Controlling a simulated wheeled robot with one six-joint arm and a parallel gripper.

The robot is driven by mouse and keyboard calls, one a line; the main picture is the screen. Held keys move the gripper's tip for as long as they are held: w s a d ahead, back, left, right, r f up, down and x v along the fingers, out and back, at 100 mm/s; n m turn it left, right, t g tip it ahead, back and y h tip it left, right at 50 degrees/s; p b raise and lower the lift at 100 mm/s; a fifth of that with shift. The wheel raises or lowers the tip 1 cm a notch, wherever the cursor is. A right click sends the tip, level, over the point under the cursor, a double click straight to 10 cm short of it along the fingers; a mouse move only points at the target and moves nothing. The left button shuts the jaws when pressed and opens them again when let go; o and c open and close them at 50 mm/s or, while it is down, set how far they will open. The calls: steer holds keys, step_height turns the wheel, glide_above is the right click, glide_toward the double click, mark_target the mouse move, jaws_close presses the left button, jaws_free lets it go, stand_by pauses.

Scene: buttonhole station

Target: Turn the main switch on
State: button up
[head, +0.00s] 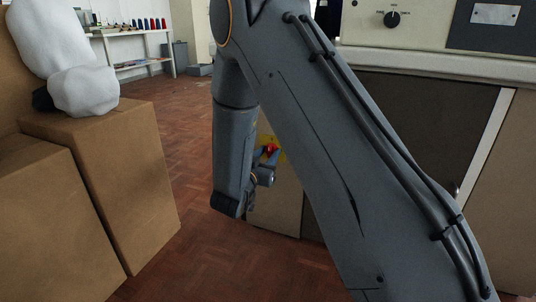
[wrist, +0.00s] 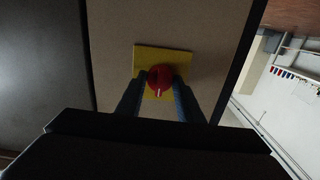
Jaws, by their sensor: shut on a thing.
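The main switch is a red rotary knob (wrist: 160,78) on a yellow square plate (wrist: 180,57), fixed to a beige panel. My gripper (wrist: 160,90) reaches up to it in the wrist view, with one finger on each side of the knob, shut on it. A pale mark shows on the knob's lower part. In the head view the red knob (head: 268,149) and yellow plate (head: 279,156) show small beside my gripper (head: 267,160), and my arm hides part of them.
Cardboard boxes (head: 95,160) with a white wrapped bundle (head: 75,75) on top stand at the left. A machine cabinet with a small black dial (head: 392,19) stands at the right. The red-brown floor (head: 180,110) between is clear. A shelf with coloured spools (head: 140,35) is far back.

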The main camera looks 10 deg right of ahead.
steer(key=m+p, duration=0.3)
steer(key=m, duration=0.1)
steer(key=shift+s+r, duration=0.1)
steer(key=m+p, duration=0.3)
steer(key=m, duration=0.1)
steer(key=shift+m+p, duration=0.3)
steer(key=shift+p, duration=0.05)
steer(key=m+p, duration=0.2)
steer(key=m, duration=0.2)
steer(key=shift+m+p, duration=0.3)
steer(key=shift+p, duration=0.1)
steer(key=shift+m+p, duration=1.25)
steer(key=shift+m, duration=0.95)
steer(key=shift+f, duration=0.2)
steer(key=o, duration=1.1)
steer(key=shift+c, duration=0.2)
